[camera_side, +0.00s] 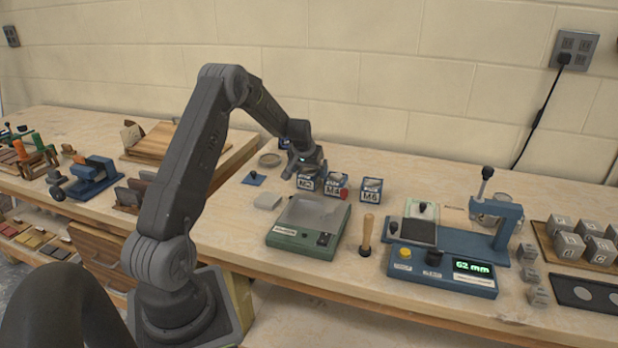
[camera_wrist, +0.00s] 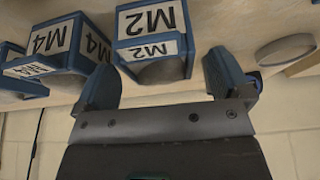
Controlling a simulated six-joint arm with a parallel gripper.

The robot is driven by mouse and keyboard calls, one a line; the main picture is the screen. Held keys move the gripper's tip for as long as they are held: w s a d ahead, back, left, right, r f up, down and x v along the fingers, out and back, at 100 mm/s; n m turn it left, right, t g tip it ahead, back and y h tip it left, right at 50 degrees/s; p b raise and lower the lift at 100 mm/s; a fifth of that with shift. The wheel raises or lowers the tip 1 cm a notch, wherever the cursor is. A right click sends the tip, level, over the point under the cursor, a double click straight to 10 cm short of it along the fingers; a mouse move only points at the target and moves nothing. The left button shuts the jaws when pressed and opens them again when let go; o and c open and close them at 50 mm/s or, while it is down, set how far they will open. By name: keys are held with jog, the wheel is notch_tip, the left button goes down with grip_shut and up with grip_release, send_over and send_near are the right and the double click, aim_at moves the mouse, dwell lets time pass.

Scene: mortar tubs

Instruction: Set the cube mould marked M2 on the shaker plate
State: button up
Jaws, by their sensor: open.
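The cube mould marked M2 (camera_side: 306,184) is a small blue box with white labels, standing on the bench at the left end of a row of moulds. In the wrist view, M2 (camera_wrist: 153,30) lies ahead of and between the fingertips. My gripper (camera_side: 305,168) is just above and behind M2 in the side view. In the wrist view my gripper (camera_wrist: 163,82) is open, its blue fingers apart and nothing held. I cannot tell whether a finger touches M2. The shaker plate is the grey top (camera_side: 311,213) of a green machine in front of the moulds, and it looks empty.
Mould M4 (camera_side: 334,180) stands close beside M2, and M6 (camera_side: 371,191) stands further right. M4 also shows in the wrist view (camera_wrist: 60,40), near one finger. A wooden-handled tool (camera_side: 366,236) stands right of the shaker. A blue press (camera_side: 450,250) is further right.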

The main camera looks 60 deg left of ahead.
jog(key=shift+x, duration=1.2)
jog(key=c, duration=1.2)
jog(key=shift+r, duration=0.1)
jog(key=shift+c, duration=0.6)
